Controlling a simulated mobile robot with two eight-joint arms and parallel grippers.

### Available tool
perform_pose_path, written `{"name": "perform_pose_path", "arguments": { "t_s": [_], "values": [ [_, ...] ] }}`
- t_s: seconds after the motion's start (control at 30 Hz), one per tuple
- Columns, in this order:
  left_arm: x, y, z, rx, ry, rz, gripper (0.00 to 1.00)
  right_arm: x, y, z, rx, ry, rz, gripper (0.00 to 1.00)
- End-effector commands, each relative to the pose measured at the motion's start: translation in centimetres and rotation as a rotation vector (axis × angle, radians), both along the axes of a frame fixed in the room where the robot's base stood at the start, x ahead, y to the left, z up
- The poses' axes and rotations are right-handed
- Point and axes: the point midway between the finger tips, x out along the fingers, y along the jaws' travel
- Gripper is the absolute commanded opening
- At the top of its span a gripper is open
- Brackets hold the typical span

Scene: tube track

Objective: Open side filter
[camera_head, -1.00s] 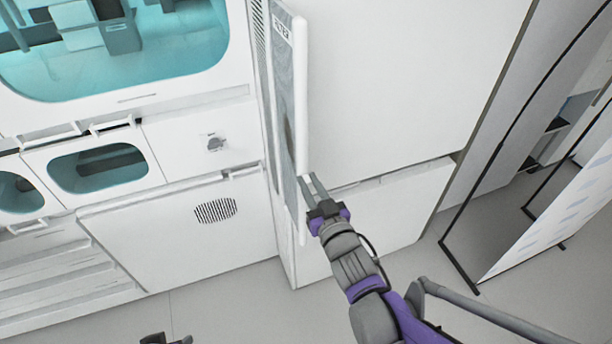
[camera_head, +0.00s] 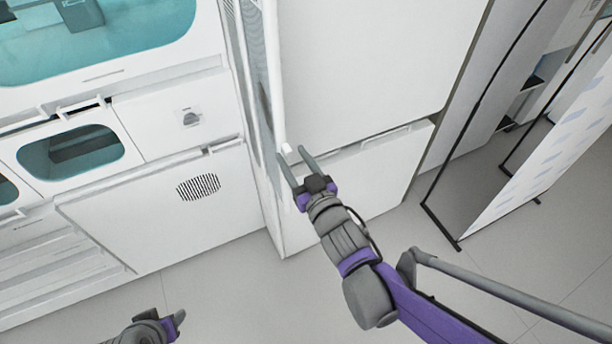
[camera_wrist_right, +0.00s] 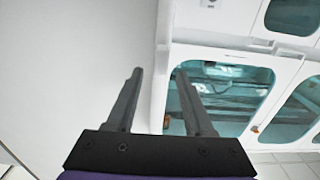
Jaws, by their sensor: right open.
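The side filter is a tall, narrow panel with a grey mesh face and a white frame (camera_head: 273,75). It stands on the side of the white machine in the head view, seen almost edge-on. My right gripper (camera_head: 297,160) is open at the panel's lower end. Its fingers sit on either side of the frame's lower corner in the picture; contact cannot be told. In the right wrist view the open fingers (camera_wrist_right: 158,80) are apart, with a white vertical edge behind and between them. My left gripper (camera_head: 172,308) is partly visible at the bottom left, its jaws unclear.
A black-framed board (camera_head: 545,150) stands farther right. Floor is free in front.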

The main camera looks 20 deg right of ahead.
Motion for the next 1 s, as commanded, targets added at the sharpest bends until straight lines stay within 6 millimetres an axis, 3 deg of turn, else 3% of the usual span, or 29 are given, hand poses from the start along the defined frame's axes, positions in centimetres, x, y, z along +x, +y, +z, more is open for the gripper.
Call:
{"name": "perform_pose_path", "arguments": {
  "t_s": [0.2, 0.43, 0.67, 1.0],
  "values": [
    [0.1, 0.0, 0.4, 0.0, -0.002, 0.0, 0.5, -4.0, -0.1, 0.1, 0.0, -0.001, -0.001, 0.53],
    [0.3, 0.0, 1.0, 0.0, -0.006, 0.0, 0.5, -6.9, -0.3, 0.1, -0.001, -0.001, -0.001, 0.53],
    [0.4, 0.0, 1.3, 0.0, -0.008, 0.0, 0.5, -8.3, -0.3, 0.0, 0.0, 0.0, -0.001, 0.53],
    [0.4, 0.0, 1.3, 0.0, -0.008, 0.0, 0.5, -8.4, -0.3, 0.0, 0.0, 0.0, 0.0, 0.53]
  ]
}}
